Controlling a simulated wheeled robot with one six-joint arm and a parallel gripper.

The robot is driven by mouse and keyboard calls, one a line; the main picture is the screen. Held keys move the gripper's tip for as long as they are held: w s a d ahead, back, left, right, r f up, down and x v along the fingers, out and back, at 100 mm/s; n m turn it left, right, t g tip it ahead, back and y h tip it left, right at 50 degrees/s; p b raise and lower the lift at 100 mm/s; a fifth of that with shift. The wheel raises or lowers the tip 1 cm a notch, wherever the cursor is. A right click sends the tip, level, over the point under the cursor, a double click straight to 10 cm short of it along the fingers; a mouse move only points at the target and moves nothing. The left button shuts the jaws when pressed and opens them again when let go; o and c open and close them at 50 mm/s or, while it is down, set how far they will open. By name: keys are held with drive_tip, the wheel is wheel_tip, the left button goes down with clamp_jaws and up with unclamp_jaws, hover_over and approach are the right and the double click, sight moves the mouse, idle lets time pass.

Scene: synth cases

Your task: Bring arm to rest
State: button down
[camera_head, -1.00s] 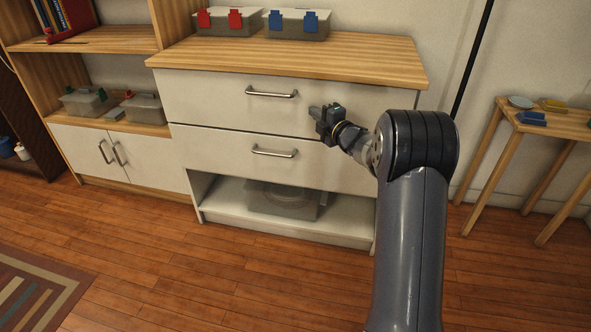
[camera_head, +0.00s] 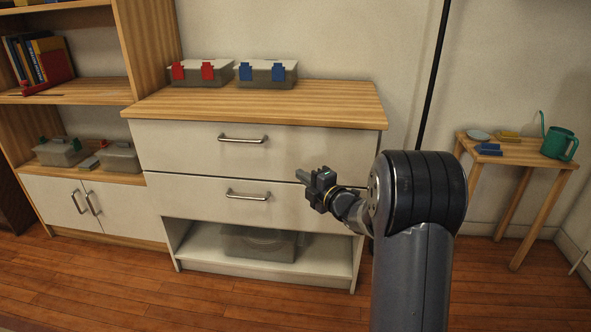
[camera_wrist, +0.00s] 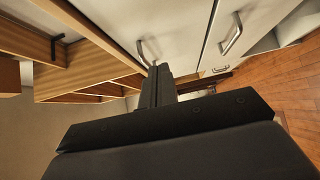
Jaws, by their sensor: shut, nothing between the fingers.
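My gripper (camera_head: 308,183) is shut and empty. In the head view it stands out in front of the white drawer unit, overlapping the right part of the lower drawer (camera_head: 290,205). My grey arm rises from the bottom right of that view and bends at a black joint. In the wrist view the dark fingers (camera_wrist: 160,82) are together with nothing between them, and the drawer fronts and handles lie beyond them. Both drawers look closed. I cannot tell the exact gap between gripper and drawer.
Two grey boxes, one with red clips (camera_head: 199,72) and one with blue clips (camera_head: 266,73), stand on the unit's wooden top (camera_head: 320,103). A clear bin (camera_head: 258,243) sits in the open bottom shelf. A small wooden table (camera_head: 525,153) with a green watering can (camera_head: 560,143) stands right.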

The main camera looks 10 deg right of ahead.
drive_tip(key=shift+s+d, duration=0.1)
drive_tip(key=shift+s, duration=0.2)
drive_tip(key=shift+w, duration=0.1)
